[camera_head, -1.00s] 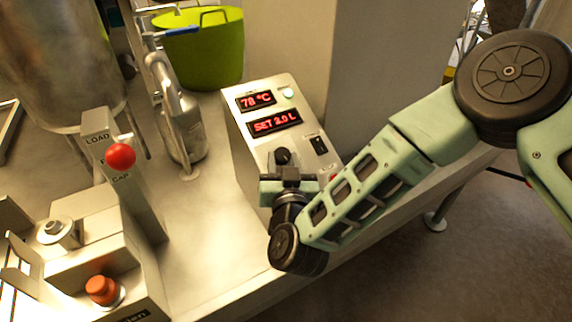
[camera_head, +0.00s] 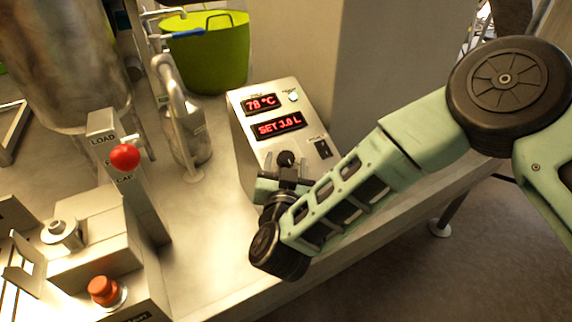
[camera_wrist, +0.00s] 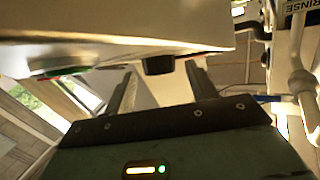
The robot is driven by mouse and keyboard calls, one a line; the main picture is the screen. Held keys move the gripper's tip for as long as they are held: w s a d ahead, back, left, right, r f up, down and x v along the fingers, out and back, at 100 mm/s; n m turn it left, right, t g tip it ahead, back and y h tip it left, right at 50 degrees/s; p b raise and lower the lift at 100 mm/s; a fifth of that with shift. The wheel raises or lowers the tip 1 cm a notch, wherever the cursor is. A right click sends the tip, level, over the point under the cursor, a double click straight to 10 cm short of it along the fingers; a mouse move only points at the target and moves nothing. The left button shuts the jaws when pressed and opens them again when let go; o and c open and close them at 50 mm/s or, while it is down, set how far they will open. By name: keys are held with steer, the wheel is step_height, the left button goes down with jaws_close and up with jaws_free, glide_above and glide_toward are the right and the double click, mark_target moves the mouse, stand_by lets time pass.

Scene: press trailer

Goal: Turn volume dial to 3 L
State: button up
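The control box (camera_head: 243,140) stands on the bench with its sloped panel facing up. Its upper display reads 78 °C and its lower display (camera_head: 278,127) reads SET 3.0 L. The black volume dial (camera_head: 286,159) is below the displays. My gripper (camera_head: 283,180) is just below the dial, partly hidden by my arm. In the wrist view the dial (camera_wrist: 158,64) shows in the gap between my two spread fingers, with space on both sides. My gripper is open and holds nothing.
A black switch (camera_head: 323,148) is right of the dial, and a pale round button (camera_head: 293,96) is at the panel's top. A red-knobbed lever (camera_head: 125,157), an orange button (camera_head: 103,290) and a metal jug stand left. A green tub (camera_head: 209,60) is behind.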

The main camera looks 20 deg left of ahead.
steer(key=b+v, duration=0.3)
steer(key=v, duration=1.4)
steer(key=shift+s+b, duration=0.2)
steer(key=shift+b, duration=0.1)
steer(key=shift+r, duration=0.1)
steer(key=w+a+r+n+g+y, duration=0.2)
steer(key=w+r+n+g+y, duration=0.15)
steer(key=g, duration=0.25)
steer(key=s+d+r+n+g+h, duration=0.1)
steer(key=s+d+g+h, duration=0.1)
steer(key=d, duration=0.7)
steer(key=s+d+r+n+g+h+p, duration=0.1)
steer(key=s+d+g+h, duration=0.2)
steer(key=d, duration=0.6)
steer(key=s+d+r+n+g+h+p, duration=0.1)
steer(key=s+d+g+h, duration=0.2)
steer(key=d, duration=0.7)
steer(key=g, duration=0.2)
steer(key=shift+s+g, duration=0.2)
steer(key=shift+g, duration=0.2)
